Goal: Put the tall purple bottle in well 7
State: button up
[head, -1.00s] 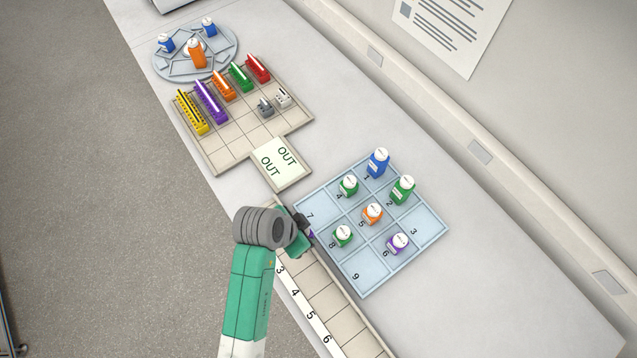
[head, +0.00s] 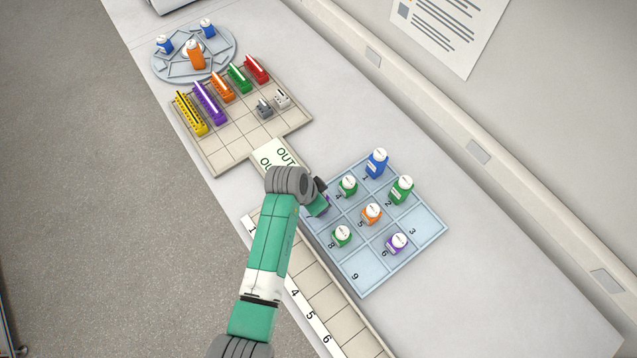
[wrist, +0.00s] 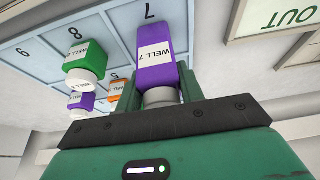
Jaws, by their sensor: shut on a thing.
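The tall purple bottle (wrist: 160,50) has a white label reading WELL 7. My gripper (wrist: 160,98) is shut on it at the cap end, and its base points toward the blue tray. In the head view my gripper (head: 319,194) is over the left corner of the tray, at well 7, and only a sliver of the purple bottle (head: 325,209) shows. The tray (head: 427,222) has numbered wells, and the 7 mark (wrist: 150,11) is beside the bottle's base in the wrist view. I cannot tell whether the base touches the well floor.
Green bottles stand in wells 4 (head: 347,187), 8 (head: 341,235) and 2 (head: 401,190). A blue bottle (head: 376,163) is in well 1, an orange one (head: 371,213) in 5, a short purple one (head: 397,243) in 6. Wells 3 and 9 are empty. An OUT plate (head: 284,154) lies close behind.

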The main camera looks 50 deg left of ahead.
jog(key=shift+f, duration=0.15)
jog(key=o, duration=1)
jog(key=v, duration=1.2)
jog(key=shift+p, duration=0.35)
